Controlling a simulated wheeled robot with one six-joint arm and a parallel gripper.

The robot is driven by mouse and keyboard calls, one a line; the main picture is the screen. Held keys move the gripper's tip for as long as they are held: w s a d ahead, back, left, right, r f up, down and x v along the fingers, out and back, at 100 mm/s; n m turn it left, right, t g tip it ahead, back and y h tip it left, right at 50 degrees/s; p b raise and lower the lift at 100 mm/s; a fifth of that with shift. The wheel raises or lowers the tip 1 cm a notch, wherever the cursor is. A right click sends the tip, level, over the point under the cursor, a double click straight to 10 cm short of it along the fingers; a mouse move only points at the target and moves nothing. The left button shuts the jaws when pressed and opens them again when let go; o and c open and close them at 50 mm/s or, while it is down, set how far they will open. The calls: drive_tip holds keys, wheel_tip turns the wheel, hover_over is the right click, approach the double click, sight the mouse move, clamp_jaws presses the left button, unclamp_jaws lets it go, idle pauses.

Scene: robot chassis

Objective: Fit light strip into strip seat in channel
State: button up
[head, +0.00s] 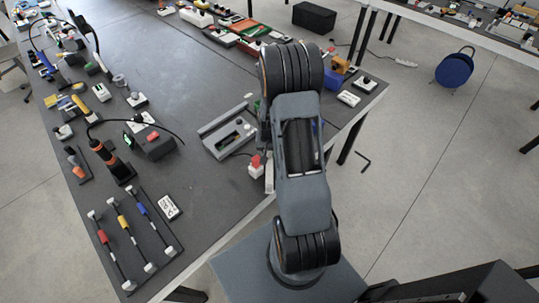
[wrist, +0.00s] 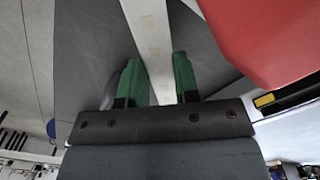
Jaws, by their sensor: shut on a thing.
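The light strip (wrist: 148,25) is a long white bar in the wrist view. My gripper (wrist: 158,78) has two green fingers shut on the strip, one on each side. The strip runs up from between the fingers to the top edge of the wrist view. In the head view, my arm hides the gripper and most or all of the strip. A grey tray-like unit with a raised light rail (head: 225,117) lies on the table left of my arm. I cannot tell whether it holds the strip seat, and no seat is clearly visible.
A large red part (wrist: 272,40) is close right of the fingers in the wrist view. A white block with a red top (head: 256,164) stands near the table edge. A rack of coloured rods (head: 133,237) lies front left. The table middle (head: 165,75) is clear.

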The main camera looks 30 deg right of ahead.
drive_tip(key=shift+f, duration=1.2)
drive_tip(key=shift+f, duration=0.15)
drive_tip(key=o, duration=1)
drive_tip(key=shift+c, duration=0.2)
